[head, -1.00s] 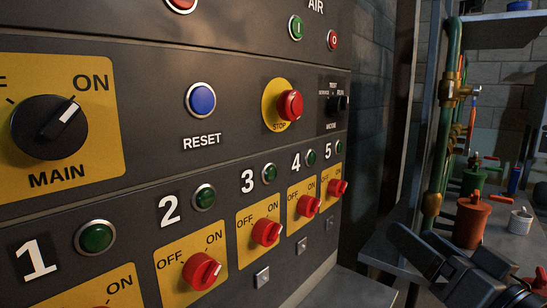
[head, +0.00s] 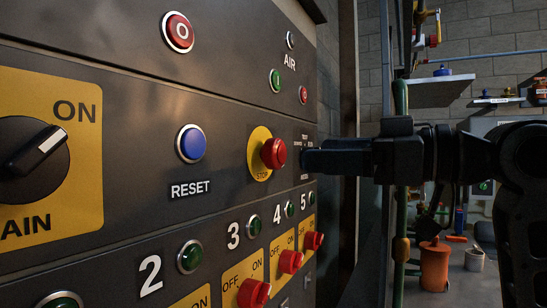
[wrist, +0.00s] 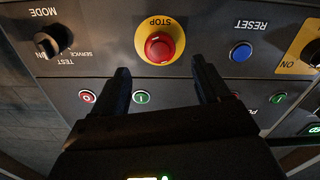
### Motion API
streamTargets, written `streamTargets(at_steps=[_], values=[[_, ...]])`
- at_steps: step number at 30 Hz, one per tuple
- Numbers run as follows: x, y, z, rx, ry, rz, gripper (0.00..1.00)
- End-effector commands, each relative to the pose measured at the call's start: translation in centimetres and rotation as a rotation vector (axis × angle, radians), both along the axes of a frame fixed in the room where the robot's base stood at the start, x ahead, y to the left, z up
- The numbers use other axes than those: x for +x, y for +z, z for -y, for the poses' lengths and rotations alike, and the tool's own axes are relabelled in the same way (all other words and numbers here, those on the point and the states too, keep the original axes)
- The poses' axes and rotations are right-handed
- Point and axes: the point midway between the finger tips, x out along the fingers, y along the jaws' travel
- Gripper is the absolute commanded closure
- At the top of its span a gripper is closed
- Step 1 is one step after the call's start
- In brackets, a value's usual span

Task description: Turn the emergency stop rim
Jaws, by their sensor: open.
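The emergency stop (head: 273,153) is a red mushroom button on a round yellow plate (head: 257,168) marked STOP, on the dark control panel. In the wrist view the panel appears upside down, and the red button (wrist: 159,47) lies beyond the fingertips, roughly between their lines. My gripper (head: 312,160) is at the right of the button in the head view, with its fingers pointing toward the panel. In the wrist view my gripper (wrist: 160,68) has its two dark fingers spread apart with nothing between them. The fingers look apart from the button.
The blue RESET button (head: 191,143) is left of the stop. The MODE switch (wrist: 53,41) is on its other side, mostly hidden in the head view. AIR buttons (head: 275,81) sit above, red numbered knobs (head: 290,261) below. A shelf (head: 441,91) stands at right.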

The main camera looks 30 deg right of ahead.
Motion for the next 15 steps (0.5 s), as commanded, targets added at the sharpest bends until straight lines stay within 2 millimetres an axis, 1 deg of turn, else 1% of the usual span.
streamTargets(at_steps=[9,15], values=[[3.7,0.1,-2.8,0.001,0.002,-0.001,0.24],[5.5,0.0,-4.0,0.003,0.001,-0.001,0.24]])
